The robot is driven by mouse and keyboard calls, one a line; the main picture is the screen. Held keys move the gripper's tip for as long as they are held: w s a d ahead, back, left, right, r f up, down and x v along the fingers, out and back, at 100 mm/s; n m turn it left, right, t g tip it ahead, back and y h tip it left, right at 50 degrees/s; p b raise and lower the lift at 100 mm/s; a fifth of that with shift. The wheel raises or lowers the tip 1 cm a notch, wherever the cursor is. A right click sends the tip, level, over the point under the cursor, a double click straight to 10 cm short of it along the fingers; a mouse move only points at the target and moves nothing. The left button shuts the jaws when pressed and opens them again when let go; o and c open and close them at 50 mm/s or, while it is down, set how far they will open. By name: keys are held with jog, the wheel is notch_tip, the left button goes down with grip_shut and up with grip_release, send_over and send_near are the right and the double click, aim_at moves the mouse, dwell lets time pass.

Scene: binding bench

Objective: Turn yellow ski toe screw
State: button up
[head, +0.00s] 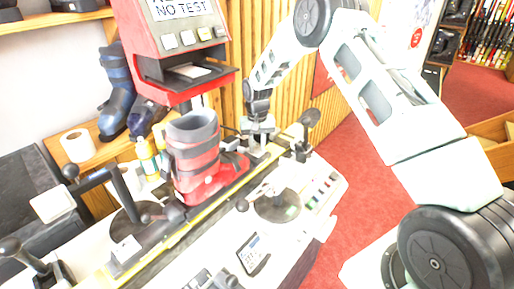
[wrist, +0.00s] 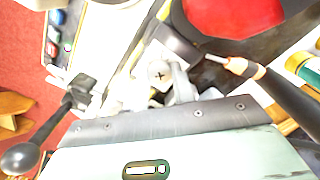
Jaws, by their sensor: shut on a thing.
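A yellow-edged ski (head: 180,234) lies along the bench with a red and grey boot (head: 194,158) upright in its binding. My gripper (head: 258,140) is low at the toe end of the binding. In the wrist view, a pale round screw head with a dark cross (wrist: 159,75) shows between the fingers of my gripper (wrist: 162,88). The fingers are shut on this toe screw. The boot also shows as a red shape at the top of the wrist view (wrist: 232,14). The screw is hidden in the head view.
A red and grey test machine (head: 180,45) stands behind the boot. A black-knobbed lever (head: 307,122) is close to the right of my gripper. Bottles (head: 147,157) and a paper roll (head: 77,145) are at the left. Red floor is open at the right.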

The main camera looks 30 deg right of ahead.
aim_at(257, 148)
jog(key=shift+r+n, duration=0.1)
jog(key=shift+n, duration=0.9)
jog(key=shift+b, duration=0.3)
jog(key=o, duration=1)
notch_tip(257, 148, up, 17)
jog(key=b, duration=0.3)
jog(key=shift+r+b, duration=0.2)
jog(key=shift+b, duration=0.15)
